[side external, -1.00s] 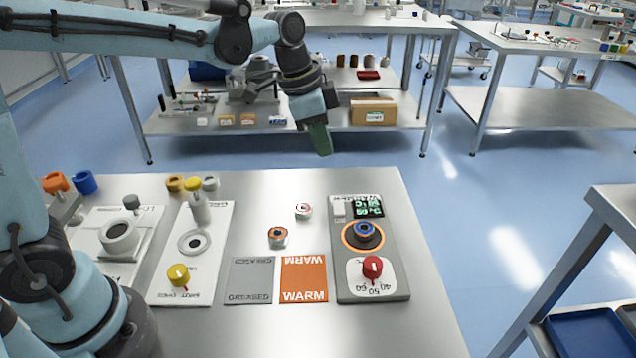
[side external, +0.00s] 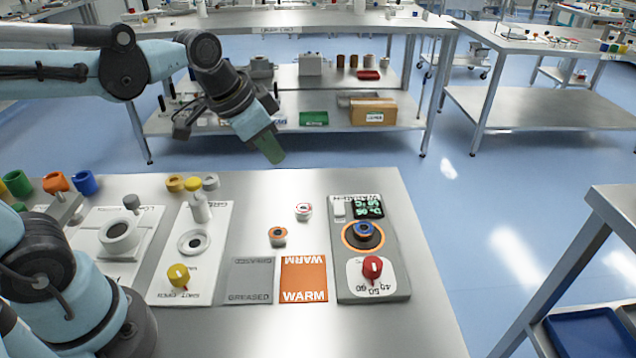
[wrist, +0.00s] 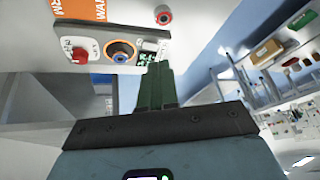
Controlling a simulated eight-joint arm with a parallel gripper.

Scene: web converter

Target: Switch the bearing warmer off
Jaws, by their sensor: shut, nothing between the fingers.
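The bearing warmer (side external: 398,280) is a grey unit at the right of the bench. It has a red knob (side external: 372,267) at its front, with a scale reading 40, 50, 60. A blue-centred bearing (side external: 365,229) sits on its orange-ringed plate, and its small display (side external: 368,207) is lit green. A pale switch (side external: 339,209) is beside the display; its position is too small to tell. In the wrist view the warmer (wrist: 98,36) shows beyond the fingertips. My gripper (side external: 274,158) is shut and empty, tilted in the air behind and left of the warmer. It also shows in the wrist view (wrist: 160,68).
Orange WARM (side external: 304,272) and grey GREASED (side external: 250,279) mats lie left of the warmer. Two small bearings (side external: 303,211) (side external: 278,236) stand behind them. A white plate with a yellow knob (side external: 179,275) and upright post is further left. The bench's back right is clear.

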